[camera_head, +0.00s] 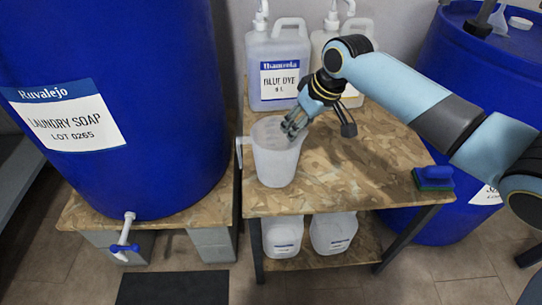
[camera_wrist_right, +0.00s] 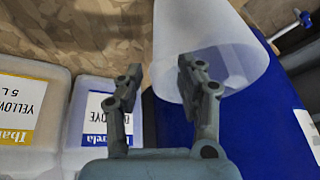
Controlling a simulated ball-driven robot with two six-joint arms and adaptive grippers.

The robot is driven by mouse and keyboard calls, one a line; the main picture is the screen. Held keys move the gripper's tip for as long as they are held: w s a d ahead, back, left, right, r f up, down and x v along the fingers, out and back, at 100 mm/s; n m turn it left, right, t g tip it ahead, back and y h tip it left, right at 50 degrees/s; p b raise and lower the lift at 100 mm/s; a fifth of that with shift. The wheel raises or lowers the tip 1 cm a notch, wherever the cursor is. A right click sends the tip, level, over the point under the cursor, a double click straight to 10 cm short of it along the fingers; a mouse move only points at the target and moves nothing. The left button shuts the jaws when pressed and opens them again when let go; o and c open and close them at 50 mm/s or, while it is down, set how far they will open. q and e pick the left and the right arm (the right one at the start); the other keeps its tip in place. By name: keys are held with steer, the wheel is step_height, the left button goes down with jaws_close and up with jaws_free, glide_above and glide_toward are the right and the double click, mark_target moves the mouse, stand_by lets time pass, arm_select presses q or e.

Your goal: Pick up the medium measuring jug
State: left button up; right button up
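The measuring jug (camera_head: 272,165) is a translucent whitish cup standing upright on the wooden table, with its handle on the left side. It also shows in the right wrist view (camera_wrist_right: 200,30), its open mouth towards the camera. My right gripper (camera_head: 293,125) is at the jug's right rim in the head view. In the right wrist view the gripper's two fingers (camera_wrist_right: 161,70) are spread apart, one overlapping the jug's mouth and the other outside it. I cannot tell if they touch the wall. My left gripper is not in view.
A blue dye bottle (camera_head: 278,70) stands behind the jug, another dye bottle beside it. A large blue soap drum (camera_head: 115,170) is at left, another blue drum (camera_head: 440,60) at right. White containers (camera_head: 283,235) sit below.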

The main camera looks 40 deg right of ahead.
mark_target(284, 145)
steer(key=b+x, duration=0.1)
steer(key=x, duration=0.4)
steer(key=shift+s, duration=0.1)
steer(key=shift+r, duration=0.1)
steer(key=shift+c, duration=0.3)
jaws_close()
